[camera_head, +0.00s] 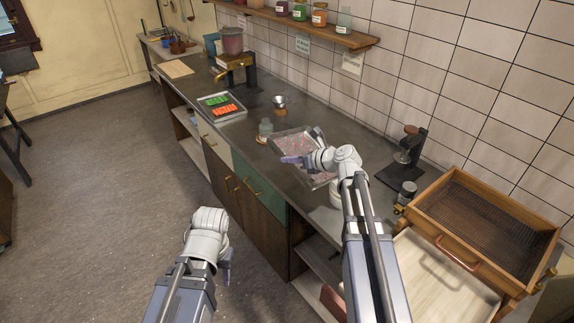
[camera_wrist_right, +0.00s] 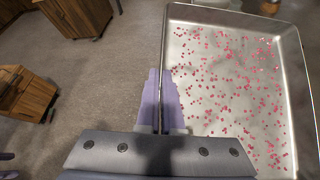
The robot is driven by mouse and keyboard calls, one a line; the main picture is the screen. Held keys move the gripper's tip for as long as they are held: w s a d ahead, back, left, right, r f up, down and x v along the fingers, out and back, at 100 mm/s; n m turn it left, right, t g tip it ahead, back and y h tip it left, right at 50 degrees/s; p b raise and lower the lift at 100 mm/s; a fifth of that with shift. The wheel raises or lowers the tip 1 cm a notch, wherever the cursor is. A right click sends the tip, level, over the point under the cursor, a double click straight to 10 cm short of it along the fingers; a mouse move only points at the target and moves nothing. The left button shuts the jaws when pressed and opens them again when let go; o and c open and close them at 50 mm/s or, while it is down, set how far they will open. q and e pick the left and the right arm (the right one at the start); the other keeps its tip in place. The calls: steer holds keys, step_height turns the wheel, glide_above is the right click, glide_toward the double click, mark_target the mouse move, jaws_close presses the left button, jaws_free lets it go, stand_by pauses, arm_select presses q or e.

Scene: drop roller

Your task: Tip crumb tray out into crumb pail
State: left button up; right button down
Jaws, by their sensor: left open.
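The crumb tray (camera_head: 295,146) is a shallow metal tray with pink crumbs, at the front edge of the counter in the head view. It fills the right of the right wrist view (camera_wrist_right: 205,60), its crumbs spread over the bottom. My right gripper (camera_head: 291,159) has its purple fingers closed on the tray's side wall, one on each side. My arm hides part of the tray; I cannot tell whether it is lifted. A dull pink pail (camera_head: 232,41) stands at the far end; I cannot tell if it is the crumb pail. My left gripper (camera_head: 229,268) is open and empty above the floor.
The dark counter (camera_head: 262,160) carries a tray of green and orange pieces (camera_head: 221,106), a small glass jar (camera_head: 266,128) and a metal funnel (camera_head: 280,102). A black stand (camera_head: 405,160) and a wooden box with mesh (camera_head: 485,228) are at right. Open floor lies left.

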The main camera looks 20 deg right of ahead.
steer(key=r, duration=0.1)
steer(key=r+y, duration=0.1)
steer(key=r, duration=0.1)
steer(key=shift+s+d+t, duration=0.15)
steer(key=shift+d+t, duration=0.25)
steer(key=s+d+r+m+t+y+b, duration=0.2)
steer(key=s+d+r+m+t+y, duration=0.1)
steer(key=d+r, duration=0.6)
steer(key=shift+s+d+r+m+t+y, duration=0.35)
steer(key=shift+s+t+y, duration=0.15)
steer(key=shift+t+y, duration=0.25)
steer(key=shift+a+f, duration=0.1)
stand_by(0.5)
